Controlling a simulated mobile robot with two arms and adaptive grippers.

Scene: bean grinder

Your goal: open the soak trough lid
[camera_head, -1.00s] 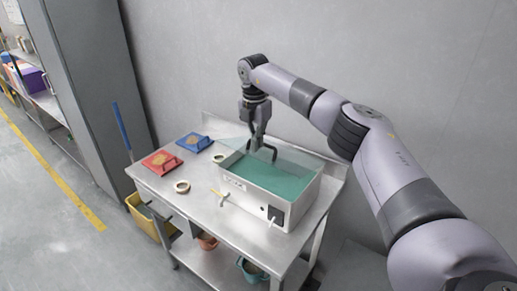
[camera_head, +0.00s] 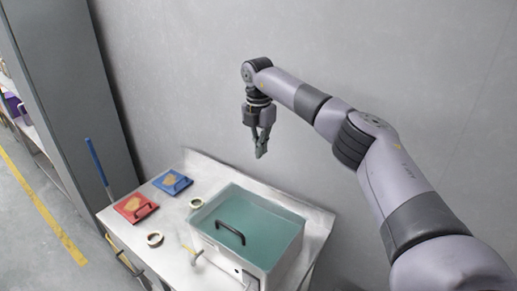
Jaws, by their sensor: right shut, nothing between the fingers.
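The soak trough (camera_head: 267,262) is a pale metal box on the bench, with teal showing in its top. A clear lid with a dark handle (camera_head: 230,232) appears to lie across the top, the handle near the front side. The lid's edges are hard to make out against the teal. My right gripper (camera_head: 261,152) is shut and empty, pointing down in the air above and behind the trough, clear of the handle. My left gripper is out of view.
The metal bench (camera_head: 178,222) carries a red tray (camera_head: 135,208), a blue tray (camera_head: 172,182) and two tape-like rings (camera_head: 155,239) left of the trough. A small tap (camera_head: 193,253) juts from the trough's front. A blue pole (camera_head: 97,162) leans by the bench's left end.

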